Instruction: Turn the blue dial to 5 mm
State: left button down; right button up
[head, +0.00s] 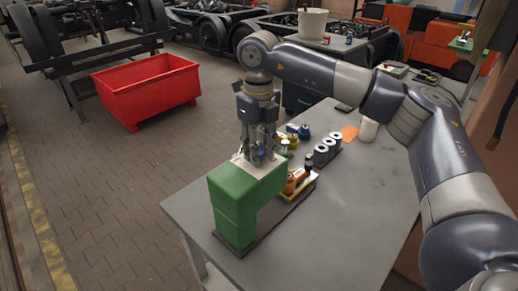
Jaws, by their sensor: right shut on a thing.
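A green block-shaped device (236,205) stands upright on a dark base near the grey table's front left corner. It has a pale top plate (242,167). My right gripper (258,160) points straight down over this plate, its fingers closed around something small. A bit of blue shows between the fingers, which fits the blue dial, but the fingers hide most of it. No scale or reading can be made out. My left gripper is not in view.
On the grey table (330,226), an orange-and-yellow tool in a tray (297,184) sits close to the device. Behind are grey cylinders in a rack (326,150), a blue-and-yellow item (298,131) and a white cup (368,129). The table's right front is clear. A red bin (148,92) stands on the floor.

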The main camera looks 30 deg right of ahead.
jog(key=o, duration=1.1)
jog(key=shift+c, duration=0.2)
jog(key=shift+r, duration=0.15)
notch_tip(320, 180, up, 12)
